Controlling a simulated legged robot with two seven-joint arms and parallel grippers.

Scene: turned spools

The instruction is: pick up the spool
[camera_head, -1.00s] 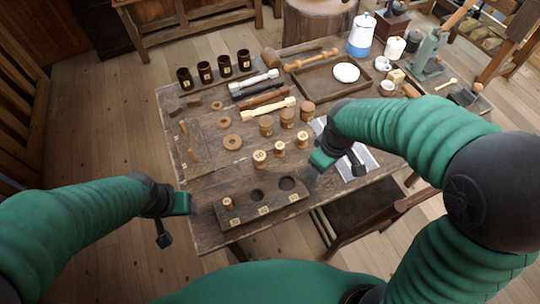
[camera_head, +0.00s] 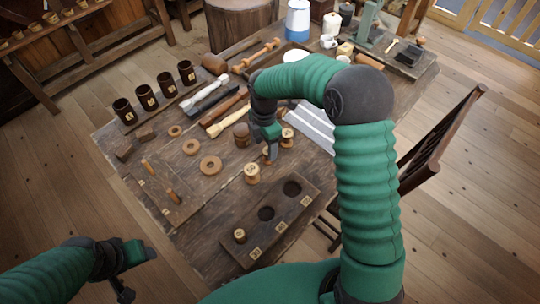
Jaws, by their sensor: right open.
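Small pale-topped turned spools stand on the wooden table: one (camera_head: 252,174) left of my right gripper and one (camera_head: 287,140) just right of it. My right gripper (camera_head: 270,148) is open, pointing down among them; its fingers overlap the place between these two, so I cannot tell whether it touches a spool. A darker spool (camera_head: 240,135) stands behind, to the left. Another small spool (camera_head: 239,236) sits in the left end of a dark wooden block (camera_head: 253,223) with two empty round holes. My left gripper (camera_head: 140,262) is off the table at lower left, its jaws unclear.
Wooden rings (camera_head: 211,165) and a thin board with small sticks (camera_head: 172,209) lie on the left. Several dark cups (camera_head: 147,98) stand at the back left. A chair (camera_head: 432,130) stands at right.

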